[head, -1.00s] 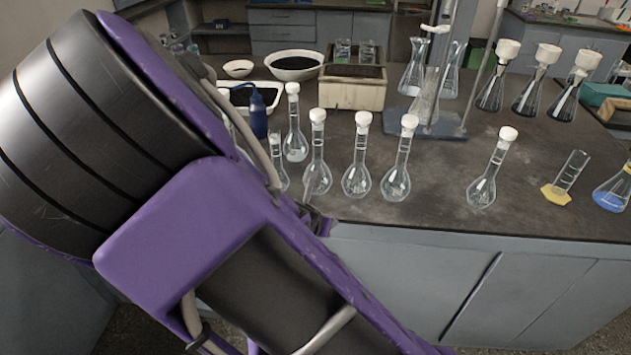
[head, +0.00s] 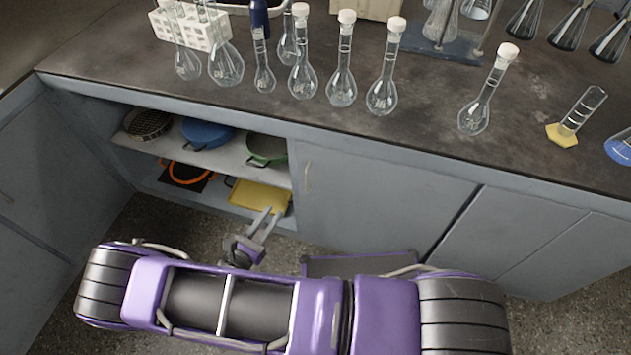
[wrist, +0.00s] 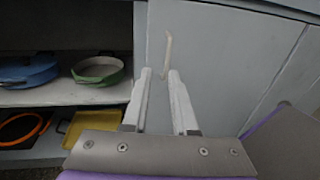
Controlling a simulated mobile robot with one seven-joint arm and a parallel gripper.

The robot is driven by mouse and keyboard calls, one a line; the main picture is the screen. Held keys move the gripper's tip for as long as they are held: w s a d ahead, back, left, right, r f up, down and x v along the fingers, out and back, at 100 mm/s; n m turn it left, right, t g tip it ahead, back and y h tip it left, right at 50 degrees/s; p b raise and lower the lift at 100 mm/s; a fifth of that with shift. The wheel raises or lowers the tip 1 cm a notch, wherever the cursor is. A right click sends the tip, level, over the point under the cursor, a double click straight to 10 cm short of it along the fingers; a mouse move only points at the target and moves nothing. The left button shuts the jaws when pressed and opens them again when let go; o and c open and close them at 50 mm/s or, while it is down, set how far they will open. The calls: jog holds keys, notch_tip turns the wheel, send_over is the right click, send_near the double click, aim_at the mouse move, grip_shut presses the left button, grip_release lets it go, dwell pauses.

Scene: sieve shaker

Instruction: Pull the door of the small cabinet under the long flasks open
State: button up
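The long-necked flasks (head: 341,75) with white caps stand in a row along the bench's front edge. Below them is a grey cabinet door (head: 375,200), shut, with a pale upright handle (head: 307,175) near its left edge. The handle also shows in the wrist view (wrist: 168,50), above and beyond my fingertips. My gripper (head: 271,214) is low in front of the cabinet, left of and below the handle in the head view. In the wrist view my gripper (wrist: 160,75) has its two fingers apart with nothing between them, pointing at the door (wrist: 220,60).
Left of the door, an open shelf bay holds a blue pan (head: 207,133), a green pan (head: 267,148), an orange-rimmed pan (head: 187,173) and a yellow tray (head: 258,196). Another grey door (head: 500,232) is to the right. The floor before the cabinet is partly clear.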

aim_at(306, 180)
jog(key=x, duration=0.5)
jog(key=d+x, duration=0.1)
jog(key=x, duration=0.4)
jog(key=s+x, duration=0.1)
jog(key=x, duration=0.5)
jog(key=shift+d+f+b, duration=0.35)
jog(key=shift+d+f, duration=0.05)
grip_shut()
dwell(0.8)
